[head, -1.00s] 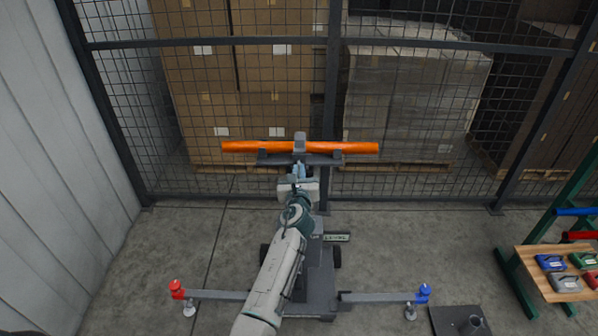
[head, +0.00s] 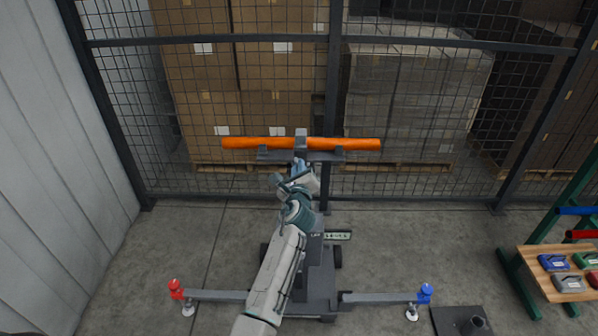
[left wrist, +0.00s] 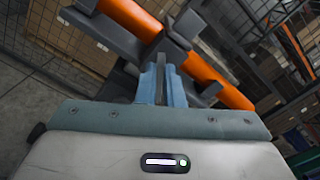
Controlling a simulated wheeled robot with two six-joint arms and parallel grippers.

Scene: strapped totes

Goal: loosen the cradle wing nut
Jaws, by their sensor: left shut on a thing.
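An orange tube (head: 350,144) lies level across a dark grey cradle (head: 330,157), under a grey clamp block (head: 301,137), at the top of a stand. My left gripper (head: 299,166) reaches the front of the cradle, below the clamp. In the left wrist view, its blue fingers (left wrist: 162,76) are shut on a narrow grey piece at the cradle, which fits the wing nut (left wrist: 161,64). The fingers hide most of it. The cradle and tube look tilted in that view because my wrist is rolled. My right gripper is not in view.
The stand has a dark base (head: 322,280) and side legs with a red knob (head: 176,288) and a blue knob (head: 425,292). A mesh fence (head: 400,185) stands behind. A wooden shelf (head: 545,280) with coloured blocks is at right. Floor at left is clear.

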